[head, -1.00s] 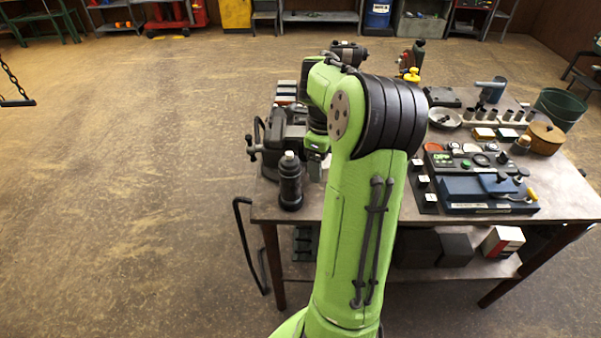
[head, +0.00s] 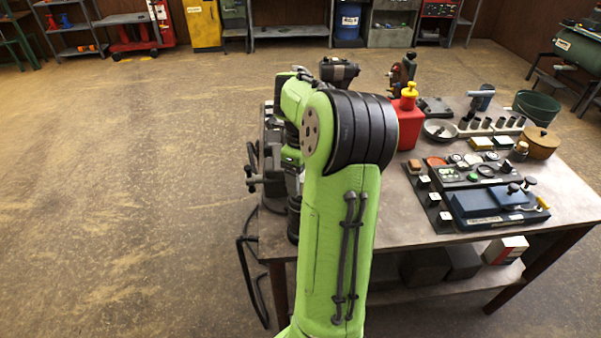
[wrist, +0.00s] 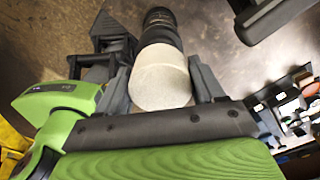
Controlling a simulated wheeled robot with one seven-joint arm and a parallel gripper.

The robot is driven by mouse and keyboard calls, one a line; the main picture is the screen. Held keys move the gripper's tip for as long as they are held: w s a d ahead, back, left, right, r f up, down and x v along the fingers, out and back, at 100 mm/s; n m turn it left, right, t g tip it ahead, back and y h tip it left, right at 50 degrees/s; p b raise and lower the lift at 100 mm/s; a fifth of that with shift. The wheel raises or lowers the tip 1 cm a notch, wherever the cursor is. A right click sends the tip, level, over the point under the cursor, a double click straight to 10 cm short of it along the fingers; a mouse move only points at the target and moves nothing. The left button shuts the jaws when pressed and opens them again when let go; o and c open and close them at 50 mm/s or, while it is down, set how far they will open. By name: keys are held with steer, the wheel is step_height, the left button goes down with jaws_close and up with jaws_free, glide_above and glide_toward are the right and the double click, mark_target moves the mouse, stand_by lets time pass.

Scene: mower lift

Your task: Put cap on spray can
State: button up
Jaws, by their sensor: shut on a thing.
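A pale, round cap (wrist: 160,82) sits between the two grey fingers of my gripper (wrist: 162,86) in the wrist view, and the gripper is shut on it. The dark spray can (wrist: 160,22) shows just beyond the cap, roughly in line with it; the cap hides the near end of the can. I cannot tell whether cap and can touch. In the head view the dark can (head: 294,217) stands near the table's left front edge, mostly hidden by my green arm. My gripper and the cap are hidden there.
The table (head: 400,235) holds a dark vise (head: 268,180) by the can, on the left. A red container (head: 409,125) with a yellow top stands behind my arm. Blue equipment (head: 490,205), a bowl (head: 440,130) and a green bucket (head: 540,107) crowd the right side. The table's front middle is clear.

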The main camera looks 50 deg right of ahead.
steer(key=shift+w+f+b, duration=0.25)
steer(key=shift+f+b, duration=0.2)
steer(key=shift+f, duration=0.75)
steer(key=shift+s, duration=0.2)
steer(key=shift+r, duration=0.1)
steer(key=shift+w+b, duration=0.15)
steer(key=shift+b, duration=0.15)
steer(key=shift+f+b, duration=0.7)
steer(key=o, duration=0.7)
steer(key=shift+r, duration=0.1)
